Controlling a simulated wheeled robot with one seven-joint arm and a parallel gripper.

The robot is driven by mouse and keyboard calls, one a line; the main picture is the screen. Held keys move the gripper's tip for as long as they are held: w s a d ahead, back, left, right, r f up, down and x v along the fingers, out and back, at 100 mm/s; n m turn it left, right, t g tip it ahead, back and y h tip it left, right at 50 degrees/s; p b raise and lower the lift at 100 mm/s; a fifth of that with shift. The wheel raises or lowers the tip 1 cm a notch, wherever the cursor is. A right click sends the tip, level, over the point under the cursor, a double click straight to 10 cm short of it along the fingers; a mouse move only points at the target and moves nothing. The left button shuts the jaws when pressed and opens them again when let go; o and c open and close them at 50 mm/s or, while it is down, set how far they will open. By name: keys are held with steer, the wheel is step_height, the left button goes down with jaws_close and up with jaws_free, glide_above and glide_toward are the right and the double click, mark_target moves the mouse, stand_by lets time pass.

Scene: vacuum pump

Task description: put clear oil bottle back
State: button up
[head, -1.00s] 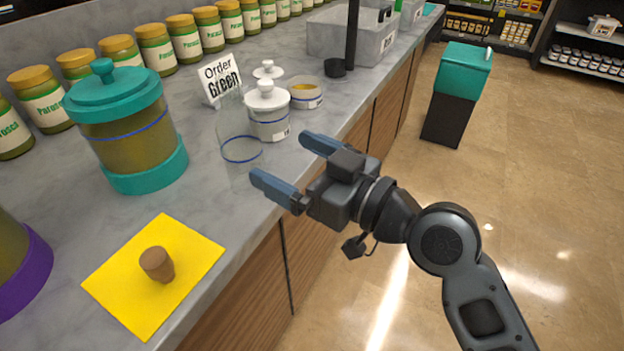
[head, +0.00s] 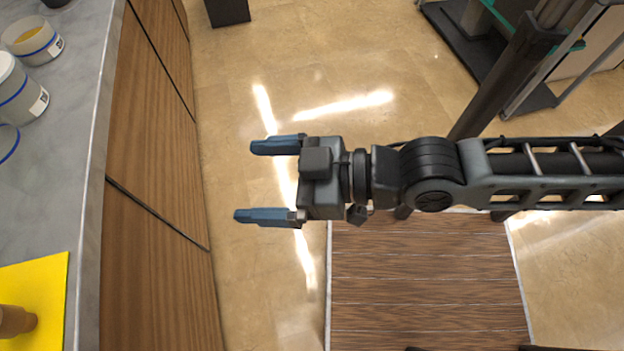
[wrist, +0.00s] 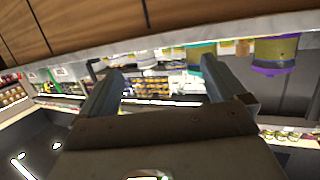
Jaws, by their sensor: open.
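The clear oil bottle (head: 6,141) is mostly cut off by the left edge of the head view; only part of its blue ring and clear wall shows on the counter. A brown cork (head: 16,321) stands on a yellow mat (head: 52,290) at the lower left. My gripper (head: 248,181) is open and empty, its two blue fingers pointing left toward the counter. It is clear of the counter's front edge, with floor visible beneath it. The wrist view also shows the open fingers (wrist: 161,72) with nothing between them; I cannot make out the clear bottle there.
The grey counter (head: 62,165) has wooden cabinet fronts (head: 150,240) below. A white jar (head: 18,92) and a small tub (head: 32,40) stand near its edge. The wrist view shows a purple-based jar (wrist: 274,68). Open floor (head: 235,110) lies between counter and gripper.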

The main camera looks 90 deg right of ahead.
steer(key=a+v, duration=0.1)
steer(key=v, duration=0.6)
steer(key=shift+s+f+n+y, duration=0.2)
steer(key=shift+f+n+y, duration=0.15)
steer(key=shift+n+y, duration=0.05)
